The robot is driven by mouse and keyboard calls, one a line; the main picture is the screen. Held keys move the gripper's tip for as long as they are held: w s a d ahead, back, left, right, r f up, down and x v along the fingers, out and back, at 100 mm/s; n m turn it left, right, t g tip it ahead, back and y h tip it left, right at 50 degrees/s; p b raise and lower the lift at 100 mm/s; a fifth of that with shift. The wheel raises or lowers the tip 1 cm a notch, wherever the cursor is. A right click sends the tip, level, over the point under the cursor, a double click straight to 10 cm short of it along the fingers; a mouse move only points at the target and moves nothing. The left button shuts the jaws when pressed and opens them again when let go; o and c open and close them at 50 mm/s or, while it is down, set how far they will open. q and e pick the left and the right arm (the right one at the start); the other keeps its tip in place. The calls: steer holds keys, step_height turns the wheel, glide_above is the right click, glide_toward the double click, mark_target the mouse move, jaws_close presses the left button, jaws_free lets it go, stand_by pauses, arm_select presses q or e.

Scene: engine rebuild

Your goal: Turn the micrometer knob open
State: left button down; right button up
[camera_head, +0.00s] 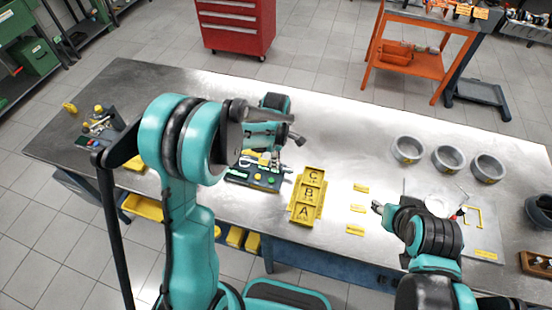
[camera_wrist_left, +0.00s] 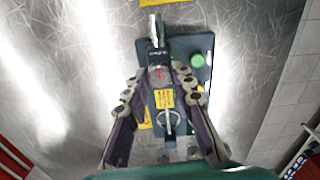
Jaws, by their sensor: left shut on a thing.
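The micrometer stand (camera_head: 252,180) is a dark base on the steel table, with yellow labels and small tools, below my left arm. In the left wrist view the dark base (camera_wrist_left: 203,45) has a green button, a yellow label and a pale ring-shaped part (camera_wrist_left: 168,122). The fingers partly hide the grip. In the head view my left gripper (camera_head: 258,155) is over the stand. My right gripper (camera_head: 379,207) is far right; its opening is unclear.
A yellow tray (camera_head: 307,196) marked A, B, C lies right of the stand. Several yellow labels (camera_head: 358,208) and grey rings (camera_head: 448,158) lie further right. Small tools (camera_head: 100,122) stand at the table's left end. The table behind the stand is clear.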

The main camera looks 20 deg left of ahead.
arm_select(q)
steer(key=m+b, duration=0.1)
steer(key=m, duration=0.4)
steer(key=shift+m+b, duration=0.3)
steer(key=shift+b, duration=0.1)
steer(key=m+b, duration=0.1)
steer(key=m, duration=0.4)
steer(key=m+b, duration=0.1)
steer(key=m, duration=0.5)
steer(key=shift+m, duration=0.4)
steer(key=m, duration=0.5)
steer(key=shift+m, duration=0.3)
steer(key=c, duration=1.3)
jaws_free()
steer(key=shift+r, duration=0.1)
